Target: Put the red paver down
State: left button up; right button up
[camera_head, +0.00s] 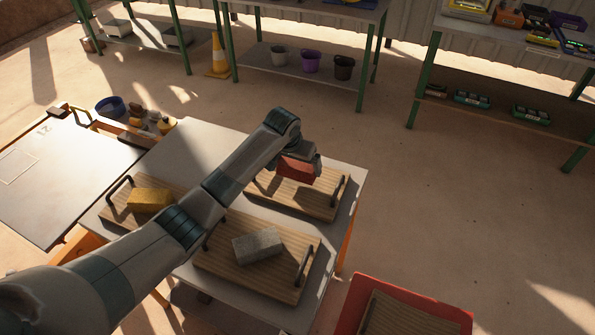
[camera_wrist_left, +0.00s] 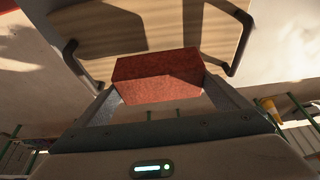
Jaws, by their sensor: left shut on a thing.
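The red paver (camera_head: 297,169) is a brick-shaped block at the end of my left arm. My left gripper (camera_head: 300,158) is shut on it, above the far-right wooden board (camera_head: 318,207) with dark handles. In the left wrist view the red paver (camera_wrist_left: 157,76) sits between the two fingers (camera_wrist_left: 157,95), with the wooden board (camera_wrist_left: 110,32) beyond it. The paver appears to be held above the board; the exact gap is hard to tell. My right gripper is not in view.
A yellow paver (camera_head: 150,199) lies on the left board and a grey paver (camera_head: 257,246) on the front board (camera_head: 282,287), all on a grey table (camera_head: 352,178). Shelves (camera_head: 300,66) line the back.

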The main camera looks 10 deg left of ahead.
aim_at(298, 172)
pick_arm(q)
notch_tip(298, 172, down, 2)
jog(key=shift+f+p, duration=0.2)
jog(key=shift+p, duration=0.3)
jog(key=shift+f, duration=0.35)
jog(key=shift+f, duration=0.1)
jog(key=o, duration=1.5)
jog(key=shift+f, duration=0.1)
jog(key=shift+c, duration=0.2)
jog(key=shift+s, duration=0.1)
jog(key=b+v, duration=0.2)
jog(key=v, duration=1)
